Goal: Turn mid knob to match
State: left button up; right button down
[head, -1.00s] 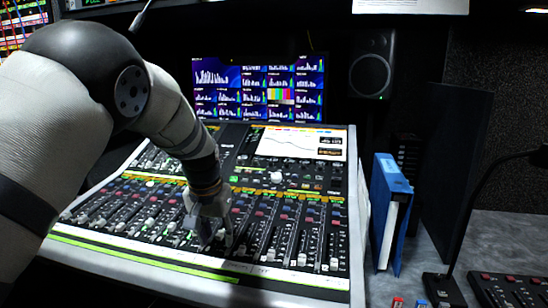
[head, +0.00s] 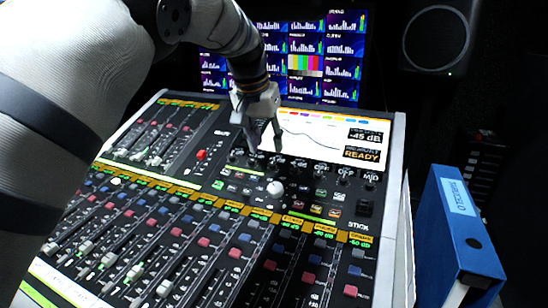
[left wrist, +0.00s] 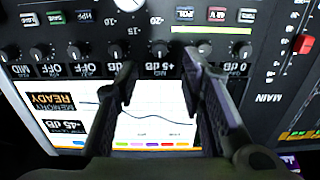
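The mixing console's knob row (head: 298,168) runs below its white display strip. In the left wrist view, upside down, a black knob (left wrist: 160,48) with a "+45 dB" label below it lies between my fingertips. At the far left end of that row is a knob (left wrist: 8,53) beside a label reading "MID". The display (left wrist: 60,112) shows a curve, a 45 dB readout and "MEMORY READY". My left gripper (head: 266,148) is open, its fingers (left wrist: 158,62) apart at the row; I cannot tell whether they touch the knob. My right gripper is out of view.
Several faders (head: 165,287) fill the front. A monitor (head: 310,55) and speaker (head: 438,35) stand behind. A blue binder (head: 465,235) stands right of the console.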

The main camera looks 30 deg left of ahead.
aim_at(271, 164)
pick_arm(q)
jog(key=x, duration=0.6)
jog(key=shift+w+f, duration=0.2)
jog(key=shift+f, duration=0.1)
grip_shut()
jog(key=shift+r, duration=0.1)
jog(key=n, duration=0.5)
jog(key=shift+a+n, duration=0.1)
jog(key=shift+n, duration=0.3)
jog(key=n, duration=0.5)
jog(key=shift+n, duration=0.4)
jog(key=shift+s, duration=0.1)
